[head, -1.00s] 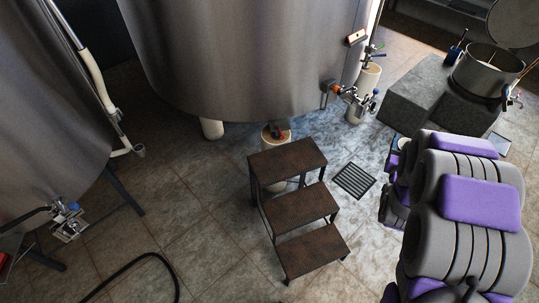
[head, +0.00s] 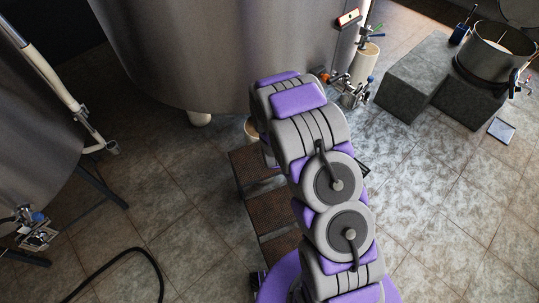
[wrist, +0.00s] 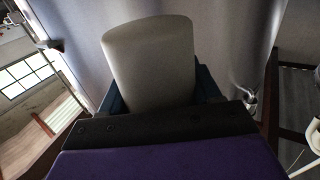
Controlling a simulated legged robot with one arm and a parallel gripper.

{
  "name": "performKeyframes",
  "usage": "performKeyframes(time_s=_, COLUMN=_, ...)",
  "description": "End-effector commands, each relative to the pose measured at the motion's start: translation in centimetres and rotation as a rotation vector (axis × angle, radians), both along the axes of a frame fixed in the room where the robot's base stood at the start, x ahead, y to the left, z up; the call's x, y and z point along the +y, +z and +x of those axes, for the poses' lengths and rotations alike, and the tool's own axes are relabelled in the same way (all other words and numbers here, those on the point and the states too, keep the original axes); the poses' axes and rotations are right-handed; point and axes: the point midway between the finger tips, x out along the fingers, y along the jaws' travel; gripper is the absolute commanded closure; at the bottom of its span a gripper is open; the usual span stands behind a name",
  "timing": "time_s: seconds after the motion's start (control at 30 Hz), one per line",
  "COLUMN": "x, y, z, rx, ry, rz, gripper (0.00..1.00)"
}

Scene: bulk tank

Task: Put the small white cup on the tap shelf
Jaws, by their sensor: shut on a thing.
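The small white cup (wrist: 148,62) fills the middle of the wrist view, held between the dark fingers of my gripper (wrist: 155,98). It looks pale grey in the shade, with its lower part hidden by the gripper. In the head view my arm hides the gripper and the cup. The metal tap (head: 352,92) sticks out low on the big tank, right of my arm. A small metal fitting (wrist: 249,98) also shows at the right in the wrist view. I cannot make out the tap shelf clearly.
The big steel tank (head: 200,50) stands behind my arm. Brown steps (head: 272,208) are partly hidden by my arm. A second tank (head: 30,130) is at left, with a black hose (head: 125,258) on the floor. Grey blocks (head: 415,80) and a pot (head: 495,50) are at right.

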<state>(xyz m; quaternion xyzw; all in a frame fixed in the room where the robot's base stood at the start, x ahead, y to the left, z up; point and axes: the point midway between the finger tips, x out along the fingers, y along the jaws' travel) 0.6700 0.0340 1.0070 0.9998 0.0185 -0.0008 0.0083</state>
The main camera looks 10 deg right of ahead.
Motion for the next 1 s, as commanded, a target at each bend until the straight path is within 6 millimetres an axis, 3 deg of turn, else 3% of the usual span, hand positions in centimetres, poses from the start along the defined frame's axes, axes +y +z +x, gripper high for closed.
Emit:
performKeyframes(time_s=0.1, x=1.1, y=-3.4, z=0.4, rx=0.005, ry=0.011, rz=0.004, gripper=0.67)
performKeyframes(time_s=0.47, x=2.9, y=-12.5, z=0.4, rx=0.004, ry=0.028, rz=0.021, gripper=0.67)
performKeyframes(time_s=1.0, x=6.3, y=-26.5, z=-3.4, rx=0.005, ry=0.048, rz=0.010, gripper=0.67)
